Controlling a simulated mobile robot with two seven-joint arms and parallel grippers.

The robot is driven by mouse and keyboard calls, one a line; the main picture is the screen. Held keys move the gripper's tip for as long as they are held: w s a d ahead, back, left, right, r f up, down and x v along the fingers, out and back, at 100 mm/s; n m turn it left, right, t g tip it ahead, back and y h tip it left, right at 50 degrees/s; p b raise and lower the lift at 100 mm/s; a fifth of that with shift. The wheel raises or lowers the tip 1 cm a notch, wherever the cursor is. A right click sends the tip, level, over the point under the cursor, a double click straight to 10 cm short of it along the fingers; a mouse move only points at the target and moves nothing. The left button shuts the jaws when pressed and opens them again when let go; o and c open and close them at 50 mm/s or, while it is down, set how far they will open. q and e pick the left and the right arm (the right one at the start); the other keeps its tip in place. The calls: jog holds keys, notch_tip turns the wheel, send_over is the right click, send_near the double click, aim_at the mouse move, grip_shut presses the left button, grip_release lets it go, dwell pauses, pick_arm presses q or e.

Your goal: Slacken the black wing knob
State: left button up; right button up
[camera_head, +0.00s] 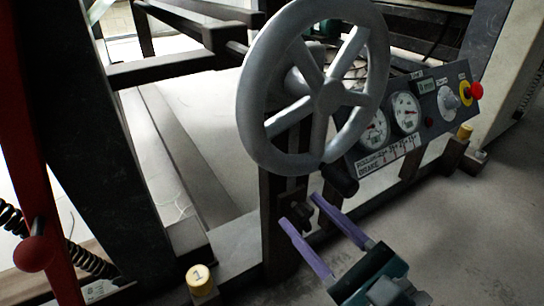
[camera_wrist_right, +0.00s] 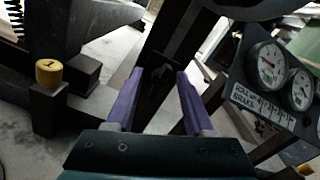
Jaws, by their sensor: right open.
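The black wing knob (camera_head: 302,213) is a small dark shape on the dark upright post below the grey handwheel. In the head view it shows between the purple fingertips of my right gripper (camera_head: 298,208). My right gripper is open, its two fingers apart and pointing at the post. In the right wrist view the fingers of my right gripper (camera_wrist_right: 160,73) stand on either side of the dark post; the knob is too dark to make out there. I cannot tell whether either finger touches the knob. My left gripper is not in view.
The grey handwheel (camera_head: 330,96) stands above the knob, with a black cylindrical grip (camera_head: 340,180) close to my fingers. A gauge panel (camera_head: 420,115) with a red button (camera_head: 474,91) is to the right.

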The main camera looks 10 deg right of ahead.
jog(key=shift+s+d+f, duration=0.1)
jog(key=shift+s, duration=0.15)
jog(key=shift+w, duration=0.2)
grip_shut()
